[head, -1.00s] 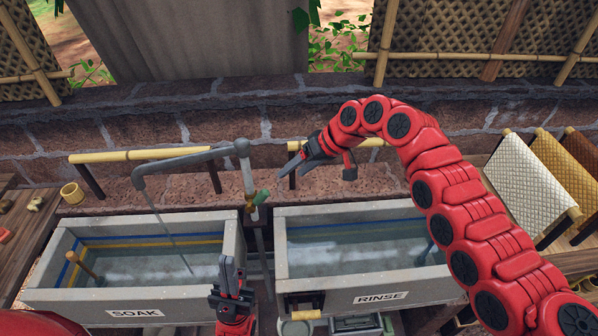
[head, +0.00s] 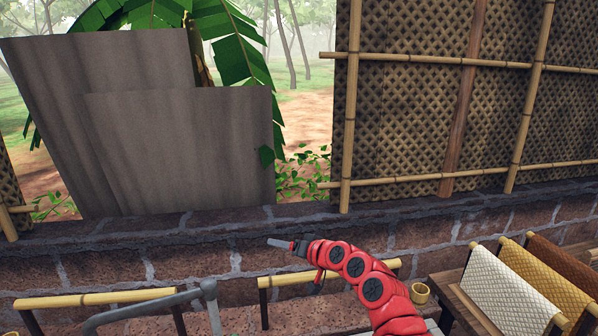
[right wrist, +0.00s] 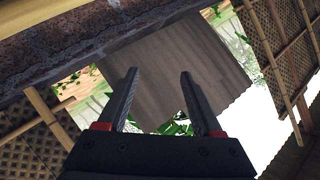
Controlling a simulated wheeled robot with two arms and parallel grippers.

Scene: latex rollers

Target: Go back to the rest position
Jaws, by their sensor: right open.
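My right gripper (head: 281,244) is raised in front of the brick wall in the head view, at the end of my red right arm. Its fingers point left. In the right wrist view the two dark fingers (right wrist: 160,88) stand apart with nothing between them, so it is open and empty. My left gripper is outside the head view. The soak and rinse tanks are also out of view below.
A grey pipe (head: 150,308) and bamboo rails (head: 95,298) cross the lower left. A brick wall (head: 240,235) runs behind, below corrugated sheets (head: 185,150) and woven panels (head: 410,120). Cloth-like sheets (head: 505,290) hang at right, near a yellow cup (head: 420,293).

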